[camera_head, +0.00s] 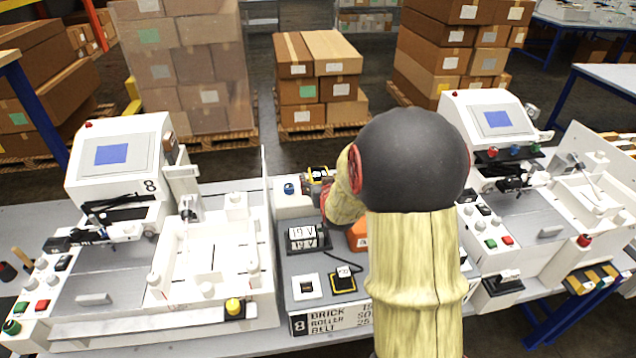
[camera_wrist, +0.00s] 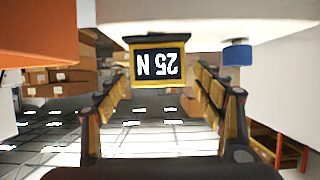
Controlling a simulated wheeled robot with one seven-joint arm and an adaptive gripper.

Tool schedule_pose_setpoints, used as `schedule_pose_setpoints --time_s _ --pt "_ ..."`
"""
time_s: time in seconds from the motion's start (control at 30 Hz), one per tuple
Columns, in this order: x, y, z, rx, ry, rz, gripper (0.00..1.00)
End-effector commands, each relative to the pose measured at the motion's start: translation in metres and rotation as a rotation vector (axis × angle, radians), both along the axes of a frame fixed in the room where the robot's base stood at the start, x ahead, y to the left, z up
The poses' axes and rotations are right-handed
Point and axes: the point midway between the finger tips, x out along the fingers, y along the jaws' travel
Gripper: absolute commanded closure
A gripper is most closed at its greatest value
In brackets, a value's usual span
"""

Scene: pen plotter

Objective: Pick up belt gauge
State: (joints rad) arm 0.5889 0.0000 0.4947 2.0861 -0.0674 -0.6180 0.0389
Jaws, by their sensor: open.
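The belt gauge is probably the dark display with a yellow frame (camera_wrist: 158,66) in the wrist view, reading "25 N" upside down. It hangs below a pale surface at the top of that picture. My gripper (camera_wrist: 161,88) is open, with one finger to each side of the display and a visible gap on both sides. I cannot tell how deep the display is between the fingers. In the head view my gripper (camera_head: 319,177) is over the back of the middle station, small and partly hidden by my wrist.
A blue knob (camera_wrist: 237,53) is close to the right finger; an orange block (camera_wrist: 40,35) is at left. In the head view, a "19 V" display (camera_head: 303,238) and a cabled black-and-yellow device (camera_head: 343,279) are nearer. White machines (camera_head: 120,170) flank the station.

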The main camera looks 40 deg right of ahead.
Motion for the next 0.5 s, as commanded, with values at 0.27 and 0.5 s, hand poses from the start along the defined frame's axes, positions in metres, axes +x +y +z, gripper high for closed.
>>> schedule_pose_setpoints --time_s 0.27,0.5 --pt "0.021 -0.014 -0.012 0.000 0.000 0.000 0.32" --pt "0.022 -0.015 -0.012 0.000 0.000 0.000 0.32"
